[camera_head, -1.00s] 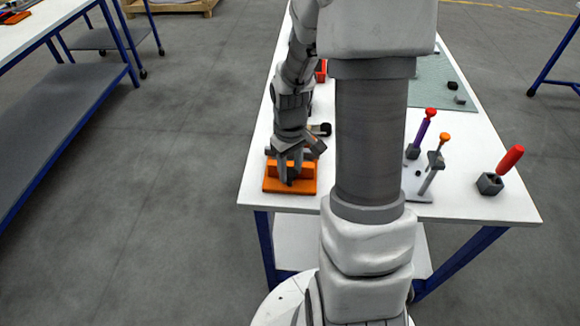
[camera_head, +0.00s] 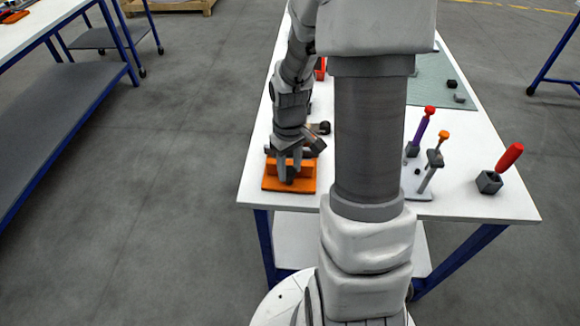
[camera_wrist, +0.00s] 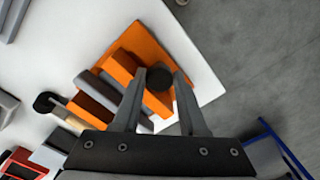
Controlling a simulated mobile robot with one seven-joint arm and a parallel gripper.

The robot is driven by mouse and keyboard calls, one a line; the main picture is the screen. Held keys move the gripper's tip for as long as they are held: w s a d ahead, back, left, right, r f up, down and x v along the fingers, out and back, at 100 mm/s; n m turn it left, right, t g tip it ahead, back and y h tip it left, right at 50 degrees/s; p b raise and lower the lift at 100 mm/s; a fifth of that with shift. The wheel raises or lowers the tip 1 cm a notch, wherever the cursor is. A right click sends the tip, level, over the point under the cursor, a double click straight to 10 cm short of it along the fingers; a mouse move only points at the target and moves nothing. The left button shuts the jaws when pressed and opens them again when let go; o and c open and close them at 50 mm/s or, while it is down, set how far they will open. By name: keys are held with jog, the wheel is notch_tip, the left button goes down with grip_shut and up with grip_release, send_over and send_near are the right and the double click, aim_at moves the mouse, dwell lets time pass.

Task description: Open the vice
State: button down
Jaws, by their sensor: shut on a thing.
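The orange vice (camera_head: 303,187) sits near the front left corner of the white table. It also shows in the wrist view (camera_wrist: 153,47), with orange blocks, grey jaw pieces and an orange base plate. A round dark knob (camera_wrist: 159,77) is at the vice's end nearest the gripper. My gripper (camera_head: 288,174) points down over the vice. In the wrist view its two fingers stand on either side of the knob, shut on it. The knob's shaft is hidden. I cannot tell how wide the gap between the vice jaws is.
Upright tools with a purple handle (camera_head: 422,131) and an orange top (camera_head: 442,137) stand right of my arm. A red-handled tool (camera_head: 509,158) sits in a dark block at the right. A green mat (camera_head: 434,80) lies farther back. The table edge is close to the vice.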

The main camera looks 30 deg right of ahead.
aim_at(288, 171)
jog(key=shift+w+r, duration=0.1)
jog(key=shift+w, duration=0.25)
jog(key=shift+c, duration=2.2)
grip_release()
jog(key=shift+a, duration=0.1)
notch_tip(288, 171, up, 17)
jog(key=p, duration=0.2)
jog(key=shift+s, duration=0.15)
jog(key=shift+r, duration=0.1)
